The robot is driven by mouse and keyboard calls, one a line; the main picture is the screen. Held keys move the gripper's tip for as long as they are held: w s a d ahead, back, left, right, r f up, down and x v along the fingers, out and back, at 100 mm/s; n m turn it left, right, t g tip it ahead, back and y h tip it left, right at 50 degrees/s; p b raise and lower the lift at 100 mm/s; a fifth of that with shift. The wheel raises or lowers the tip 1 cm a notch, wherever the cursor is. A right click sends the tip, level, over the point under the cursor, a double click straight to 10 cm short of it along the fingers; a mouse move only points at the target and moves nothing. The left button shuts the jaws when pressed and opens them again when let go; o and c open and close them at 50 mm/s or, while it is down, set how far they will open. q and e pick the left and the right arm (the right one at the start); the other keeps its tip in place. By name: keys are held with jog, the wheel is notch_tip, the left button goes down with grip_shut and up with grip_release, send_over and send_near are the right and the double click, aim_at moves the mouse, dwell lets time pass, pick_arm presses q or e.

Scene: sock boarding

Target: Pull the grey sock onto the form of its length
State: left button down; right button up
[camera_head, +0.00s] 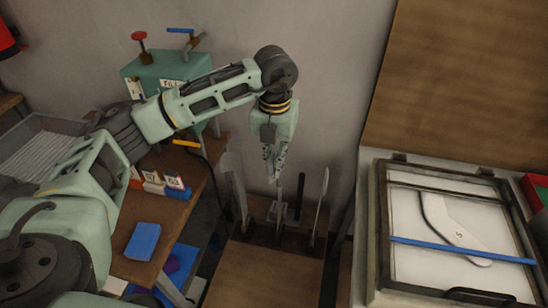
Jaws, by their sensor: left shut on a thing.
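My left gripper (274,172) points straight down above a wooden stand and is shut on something. A thin pale piece (279,204) hangs or stands directly below its fingertips; I cannot tell whether it is the sock or a form seen edge-on. Pale upright forms stand on either side, one on the left (236,192) and one on the right (320,207). I cannot clearly make out the grey sock. My right gripper is out of view.
A dark post (300,196) stands by the upright forms. A blue bar (462,250) crosses the dark frame (377,230). A green machine (170,72) with valves stands back left. Small labelled boxes (153,184) and a blue block (143,241) sit on the left shelf.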

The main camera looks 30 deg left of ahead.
pick_arm(q)
jog(key=shift+f+b, duration=1.1)
jog(key=shift+f, duration=0.55)
jog(key=c, duration=1.7)
grip_release()
notch_tip(320, 180, up, 12)
jog(key=shift+r, duration=0.1)
